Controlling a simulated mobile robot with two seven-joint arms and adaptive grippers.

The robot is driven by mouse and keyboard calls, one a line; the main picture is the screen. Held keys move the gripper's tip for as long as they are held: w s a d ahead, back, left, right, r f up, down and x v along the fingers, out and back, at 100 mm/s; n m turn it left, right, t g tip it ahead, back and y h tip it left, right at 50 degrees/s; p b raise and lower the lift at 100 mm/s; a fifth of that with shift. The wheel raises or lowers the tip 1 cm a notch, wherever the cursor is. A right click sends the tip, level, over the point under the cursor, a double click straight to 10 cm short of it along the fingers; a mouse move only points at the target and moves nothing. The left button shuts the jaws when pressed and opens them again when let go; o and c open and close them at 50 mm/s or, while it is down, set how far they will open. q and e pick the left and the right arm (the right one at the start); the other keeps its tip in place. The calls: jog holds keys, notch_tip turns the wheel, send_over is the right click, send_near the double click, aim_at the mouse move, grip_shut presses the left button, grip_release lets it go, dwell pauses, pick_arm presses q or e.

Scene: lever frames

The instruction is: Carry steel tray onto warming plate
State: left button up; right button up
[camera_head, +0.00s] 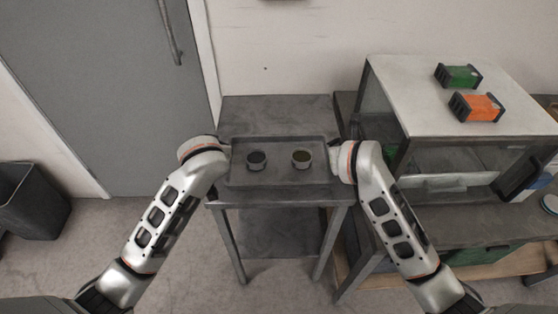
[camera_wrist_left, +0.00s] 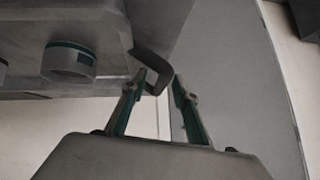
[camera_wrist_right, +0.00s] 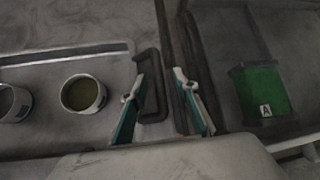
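The steel tray (camera_head: 278,178) lies on a small grey metal table, with a dark-filled cup (camera_head: 256,160) and a green-filled cup (camera_head: 301,159) on it. In the left wrist view, my left gripper (camera_wrist_left: 162,80) is open, its fingers on either side of the tray's bent handle (camera_wrist_left: 152,64). In the right wrist view, my right gripper (camera_wrist_right: 160,75) is open, with the outer bar of the other handle (camera_wrist_right: 162,88) between its fingers. Small gaps show around both handles. I cannot clearly make out a warming plate.
The grey table (camera_head: 270,108) has bare top behind the tray. A glass-sided cabinet (camera_head: 425,80) stands close on the right, with a green block (camera_head: 458,76) and an orange block (camera_head: 477,107) on top. A dark bin (camera_head: 32,205) stands left by the door (camera_head: 95,80).

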pick_arm(q)
grip_shut()
pick_arm(e)
grip_shut()
pick_arm(q)
jog(key=shift+r, duration=0.25)
pick_arm(e)
jog(key=shift+r, duration=0.25)
